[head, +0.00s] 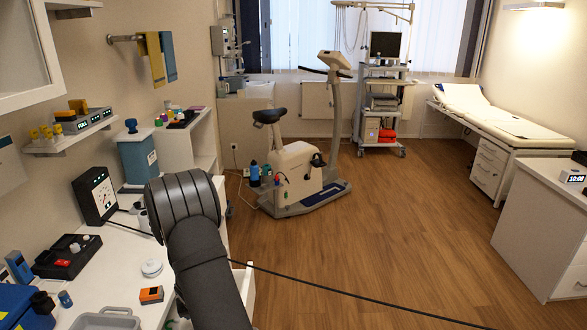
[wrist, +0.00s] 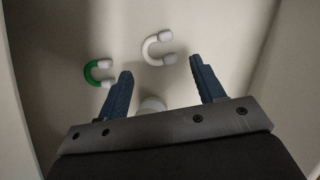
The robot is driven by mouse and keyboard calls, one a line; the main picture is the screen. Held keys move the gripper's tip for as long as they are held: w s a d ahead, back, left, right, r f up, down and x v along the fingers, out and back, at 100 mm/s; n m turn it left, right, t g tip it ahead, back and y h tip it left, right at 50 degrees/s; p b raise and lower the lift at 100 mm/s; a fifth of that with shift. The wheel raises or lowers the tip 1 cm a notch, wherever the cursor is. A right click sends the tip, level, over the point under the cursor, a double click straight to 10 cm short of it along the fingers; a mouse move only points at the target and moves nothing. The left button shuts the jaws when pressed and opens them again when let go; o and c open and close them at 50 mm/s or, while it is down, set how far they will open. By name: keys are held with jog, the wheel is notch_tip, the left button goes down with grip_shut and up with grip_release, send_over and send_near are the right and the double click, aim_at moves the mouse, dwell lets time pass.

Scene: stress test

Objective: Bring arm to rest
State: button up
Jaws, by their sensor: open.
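My gripper (wrist: 160,67) is in the wrist view only, with its two blue fingers spread apart and nothing between them. It points at a pale surface with raised light walls at the sides. A green U-shaped piece with white ends (wrist: 98,73) lies by the left finger, and a white U-shaped piece with grey ends (wrist: 158,47) lies beyond the gap between the fingertips. A pale round thing (wrist: 152,104) is partly hidden by the gripper's bar. In the head view my dark arm bends down over the white counter, and the gripper is out of sight.
The white counter (head: 113,262) holds a black control box (head: 67,257), an orange device (head: 151,294), a white round item (head: 151,267) and a grey tray (head: 106,319). A black cable crosses the view near my arm. The wooden floor to the right is clear.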

notch_tip(320, 180, up, 29)
jog(key=w+a+r, duration=0.2)
jog(key=w+a, duration=0.2)
jog(key=a, duration=0.3)
jog(key=shift+w+m, duration=0.3)
jog(key=shift+a, duration=0.1)
